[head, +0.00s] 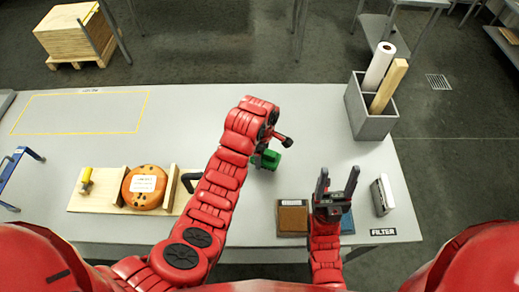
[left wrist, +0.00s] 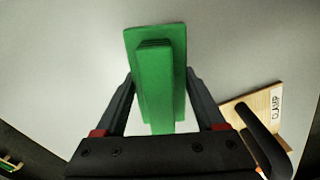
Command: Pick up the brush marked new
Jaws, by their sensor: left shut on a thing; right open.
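My left gripper (head: 270,148) is shut on a green brush (head: 267,159) over the middle of the table. In the left wrist view the green brush (left wrist: 160,85) sits between the two dark fingers of my left gripper (left wrist: 160,78), with its wide flat part beyond its narrow handle. No bristles and no "new" marking can be made out on it. Whether it touches the table is unclear. My right gripper (head: 338,178) is open and empty, above the front right of the table, its fingers pointing away from me.
A blue frame (head: 18,165) stands further left. Brown (head: 292,219) and blue (head: 347,224) pads lie by my right gripper. A grey bin (head: 372,124) stands back right. The table's back middle is clear.

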